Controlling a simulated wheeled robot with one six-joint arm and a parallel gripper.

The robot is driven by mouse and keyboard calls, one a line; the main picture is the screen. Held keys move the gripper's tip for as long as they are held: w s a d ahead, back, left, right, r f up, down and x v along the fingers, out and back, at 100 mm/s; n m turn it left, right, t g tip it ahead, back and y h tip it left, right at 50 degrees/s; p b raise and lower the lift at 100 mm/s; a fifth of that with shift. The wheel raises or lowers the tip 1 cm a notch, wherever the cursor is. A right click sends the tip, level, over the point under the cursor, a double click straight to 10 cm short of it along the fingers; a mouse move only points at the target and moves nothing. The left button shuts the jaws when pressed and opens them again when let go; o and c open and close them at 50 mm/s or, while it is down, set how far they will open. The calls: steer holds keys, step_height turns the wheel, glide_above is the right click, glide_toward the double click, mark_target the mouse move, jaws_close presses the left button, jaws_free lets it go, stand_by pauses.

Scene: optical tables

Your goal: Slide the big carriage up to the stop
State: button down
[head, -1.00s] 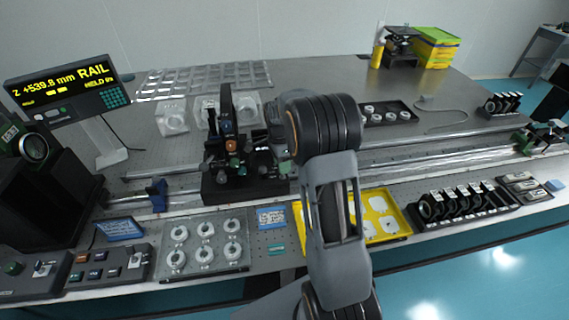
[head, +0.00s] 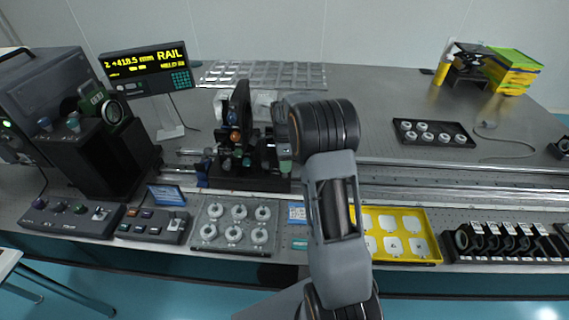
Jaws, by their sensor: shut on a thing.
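The big carriage (head: 230,183) is a black base on the long rail, left of centre in the head view. It bears a tall dark upright with optics and knobs. The blue stop (head: 203,173) sits on the rail at the carriage's left end. Little or no gap shows between them, and I cannot tell whether they touch. My gripper (head: 284,162) is at the carriage's right side, shut on it. My wrist hides most of the fingers and the exact grip.
The rail display (head: 148,62) reads about +418.5 mm. In front of the rail lie a tray of white rings (head: 209,240), a yellow tray (head: 420,222) and a control box (head: 155,226). A dark instrument (head: 95,160) stands left. A black tray (head: 467,138) lies behind the rail.

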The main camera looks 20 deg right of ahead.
steer(key=shift+a, duration=0.1)
stand_by(0.3)
steer(key=c, duration=0.8)
jaws_free()
steer(key=shift+o, duration=0.2)
steer(key=shift+w, duration=0.1)
step_height(320, 180, up, 14)
steer(key=w, duration=0.2)
steer(key=shift+w+d+f, duration=0.2)
steer(key=shift+d, duration=0.2)
